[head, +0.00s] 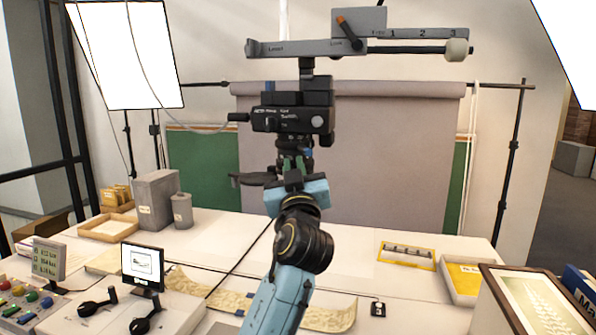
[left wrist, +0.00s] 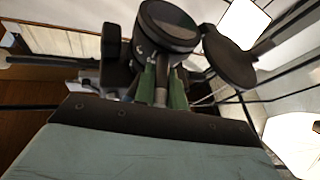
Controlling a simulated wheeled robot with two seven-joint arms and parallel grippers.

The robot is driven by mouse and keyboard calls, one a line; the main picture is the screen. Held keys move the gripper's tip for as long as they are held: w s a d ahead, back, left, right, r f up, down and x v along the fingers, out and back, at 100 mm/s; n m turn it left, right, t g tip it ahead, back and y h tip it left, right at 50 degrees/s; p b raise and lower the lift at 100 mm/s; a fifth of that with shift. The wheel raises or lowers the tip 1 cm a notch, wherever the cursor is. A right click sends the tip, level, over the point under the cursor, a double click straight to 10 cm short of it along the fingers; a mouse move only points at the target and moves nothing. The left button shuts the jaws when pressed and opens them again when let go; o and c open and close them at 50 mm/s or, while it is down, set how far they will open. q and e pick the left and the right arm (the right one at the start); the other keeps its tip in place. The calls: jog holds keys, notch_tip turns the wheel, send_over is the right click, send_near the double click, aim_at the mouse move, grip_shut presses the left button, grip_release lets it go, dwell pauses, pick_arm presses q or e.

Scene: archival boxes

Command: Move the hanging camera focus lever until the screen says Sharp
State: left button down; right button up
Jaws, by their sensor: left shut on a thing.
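The hanging camera (head: 290,122) is a black body on a vertical mount below a grey overhead rail (head: 330,47). Its round lens end shows in the left wrist view (left wrist: 170,22). My left gripper (head: 291,163) reaches up from below to the camera's underside. In the left wrist view its green fingers (left wrist: 161,86) are shut on a short grey rod, the focus lever (left wrist: 160,84), just under the lens. The lever is mostly hidden in the head view. The small screen (head: 142,267) shows a picture with a dark label bar; its words are too small to read. My right gripper is out of view.
A dark round plate (head: 252,179) sits beside my left gripper. The white table carries grey boxes (head: 156,200), a long map strip (head: 235,303), a yellow frame (head: 407,256) and a picture frame (head: 535,300). A control panel (head: 30,305) stands at front left.

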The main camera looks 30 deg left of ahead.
pick_arm(q)
jog(key=c, duration=1.5)
grip_release()
jog(key=shift+o, duration=0.2)
jog(key=shift+s, duration=0.1)
jog(key=b+v, duration=0.4)
jog(key=v, duration=0.9)
jog(key=shift+f, duration=0.1)
